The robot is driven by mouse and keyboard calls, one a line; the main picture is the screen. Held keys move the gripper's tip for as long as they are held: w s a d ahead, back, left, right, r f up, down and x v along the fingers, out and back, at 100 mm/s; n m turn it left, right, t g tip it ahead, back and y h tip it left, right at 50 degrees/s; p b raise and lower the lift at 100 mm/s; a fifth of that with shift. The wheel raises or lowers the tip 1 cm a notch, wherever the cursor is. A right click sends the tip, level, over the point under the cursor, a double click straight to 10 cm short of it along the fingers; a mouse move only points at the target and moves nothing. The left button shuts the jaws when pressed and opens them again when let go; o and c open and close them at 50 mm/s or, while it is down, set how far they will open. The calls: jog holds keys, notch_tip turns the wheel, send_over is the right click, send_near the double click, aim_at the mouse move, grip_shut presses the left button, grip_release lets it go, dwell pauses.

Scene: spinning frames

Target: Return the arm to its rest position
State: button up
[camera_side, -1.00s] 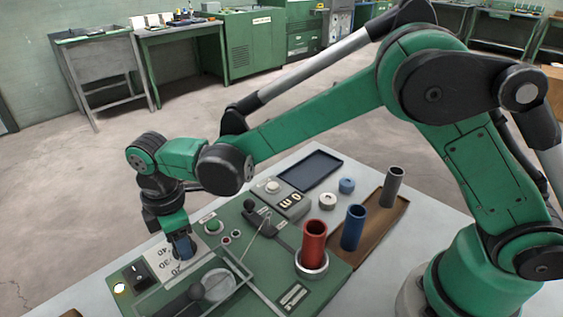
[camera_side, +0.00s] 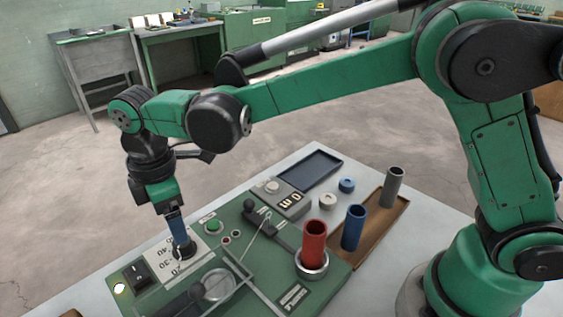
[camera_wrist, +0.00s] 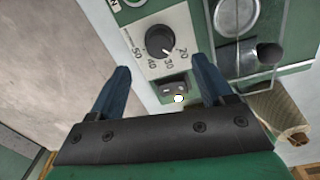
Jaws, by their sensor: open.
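My green arm reaches left across the table in the side view. My gripper (camera_side: 179,236) points down with its blue fingers above a black dial knob (camera_side: 184,251) on the machine's white scale plate. In the wrist view my gripper (camera_wrist: 160,68) is open, its two blue fingers apart with nothing between them. The dial knob (camera_wrist: 160,40) shows beyond the fingertips, its white mark towards about 30 on the scale. A gap between fingers and knob is hard to judge in the side view.
The green machine panel (camera_side: 240,256) carries a black lever (camera_side: 258,212), a green button (camera_side: 213,226) and a clear guard. A red tube (camera_side: 314,245) stands in a ring. Blue (camera_side: 353,228) and grey (camera_side: 394,187) tubes stand on a brown tray. Floor beyond the table is open.

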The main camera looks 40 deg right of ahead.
jog(key=s+d+r+m+t, duration=0.2)
jog(key=d+r+m, duration=0.15)
jog(key=d, duration=0.25)
jog(key=s+d+r+m+t, duration=0.1)
jog(key=d+r+m, duration=0.1)
jog(key=d+m, duration=0.3)
jog(key=s+d+f+m+t, duration=0.1)
jog(key=s+d+m+t, duration=0.2)
jog(key=s+d+m, duration=0.3)
jog(key=d+m, duration=0.1)
jog(key=d, duration=0.2)
jog(key=shift+s+d+t, duration=0.3)
jog(key=shift+t, duration=0.1)
